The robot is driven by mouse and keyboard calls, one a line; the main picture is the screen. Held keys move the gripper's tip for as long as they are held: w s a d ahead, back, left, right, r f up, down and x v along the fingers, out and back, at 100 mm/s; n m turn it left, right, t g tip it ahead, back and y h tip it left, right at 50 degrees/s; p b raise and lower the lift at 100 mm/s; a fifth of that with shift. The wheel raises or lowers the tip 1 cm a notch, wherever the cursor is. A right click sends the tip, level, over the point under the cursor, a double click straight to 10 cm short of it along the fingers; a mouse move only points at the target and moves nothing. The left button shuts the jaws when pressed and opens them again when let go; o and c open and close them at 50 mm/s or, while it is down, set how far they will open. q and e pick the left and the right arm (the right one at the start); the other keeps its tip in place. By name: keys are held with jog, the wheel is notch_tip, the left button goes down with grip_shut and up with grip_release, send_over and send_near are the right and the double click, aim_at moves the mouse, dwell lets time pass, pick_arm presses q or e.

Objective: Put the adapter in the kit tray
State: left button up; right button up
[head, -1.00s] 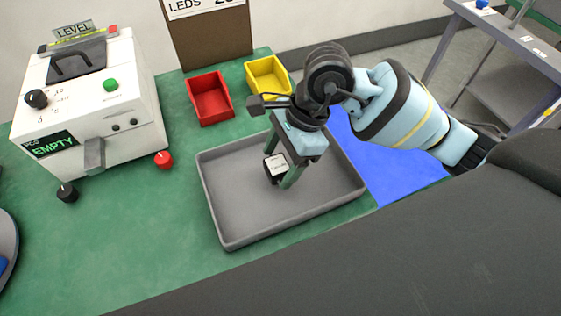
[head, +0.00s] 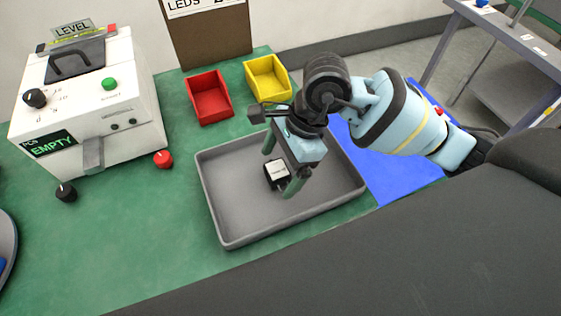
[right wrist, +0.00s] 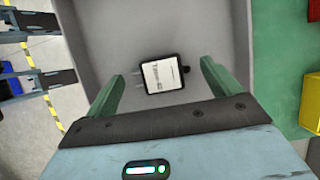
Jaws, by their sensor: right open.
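The adapter (head: 277,175), a small black block with a white label and metal prongs, lies in the grey kit tray (head: 232,222). In the right wrist view the adapter (right wrist: 162,75) rests on the tray floor (right wrist: 205,30), its prongs pointing left. My right gripper (head: 281,173) is over the tray with its green fingers apart. In the right wrist view the gripper (right wrist: 160,80) is open, one finger on each side of the adapter and clear of it. My left gripper is not in view.
A red bin (head: 209,98) and a yellow bin (head: 268,78) stand behind the tray. A white tester box (head: 88,100) stands at the left, with a red knob (head: 163,159) and a black knob (head: 66,192) near it. A blue mat (head: 390,170) lies to the right.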

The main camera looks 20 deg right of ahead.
jog(key=v, duration=1.2)
jog(key=shift+s, duration=0.1)
